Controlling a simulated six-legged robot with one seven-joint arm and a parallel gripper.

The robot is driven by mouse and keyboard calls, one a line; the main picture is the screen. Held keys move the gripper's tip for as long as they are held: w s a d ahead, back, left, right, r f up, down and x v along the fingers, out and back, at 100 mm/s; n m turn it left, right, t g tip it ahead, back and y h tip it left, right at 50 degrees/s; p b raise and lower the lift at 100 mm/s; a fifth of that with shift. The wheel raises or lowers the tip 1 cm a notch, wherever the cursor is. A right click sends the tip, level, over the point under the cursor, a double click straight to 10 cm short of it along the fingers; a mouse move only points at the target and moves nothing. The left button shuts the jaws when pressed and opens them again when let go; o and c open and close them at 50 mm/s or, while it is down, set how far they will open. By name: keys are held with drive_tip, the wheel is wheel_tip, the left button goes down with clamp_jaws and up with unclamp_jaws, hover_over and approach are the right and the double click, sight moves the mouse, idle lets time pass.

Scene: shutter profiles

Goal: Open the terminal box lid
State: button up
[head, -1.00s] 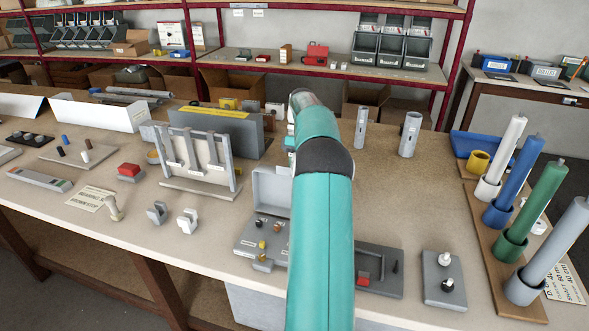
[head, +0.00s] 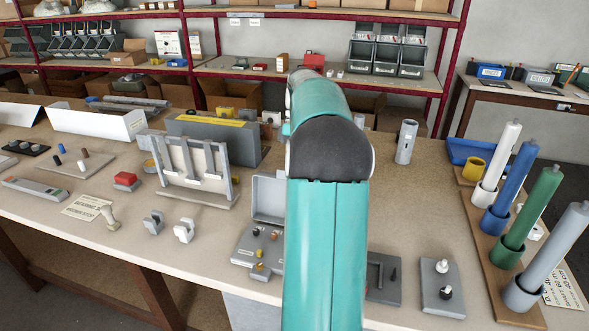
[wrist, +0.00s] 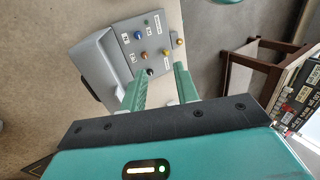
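The terminal box (head: 245,250) is a grey box near the front edge of the bench, with small coloured knobs on its panel. Its grey lid (head: 268,196) stands raised at the back of the box in the head view. In the wrist view the panel (wrist: 142,28) shows blue, orange, yellow and dark knobs, and the lid (wrist: 82,62) lies to its left. My gripper (wrist: 160,74) has two green fingers spread apart with nothing between them, in front of the panel's lower edge. My arm hides the gripper and the box's right side in the head view.
A dark grey plate (head: 385,285) and a grey plate with two knobs (head: 443,290) lie right of my arm. Coloured cylinders (head: 517,185) stand at right.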

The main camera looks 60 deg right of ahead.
drive_tip(key=shift+s+a+r, duration=0.4)
drive_tip(key=shift+s+a, duration=0.25)
drive_tip(key=shift+a, duration=0.1)
drive_tip(key=shift+s+a+r, duration=0.4)
drive_tip(key=shift+s+a, duration=0.25)
drive_tip(key=shift+a, duration=0.05)
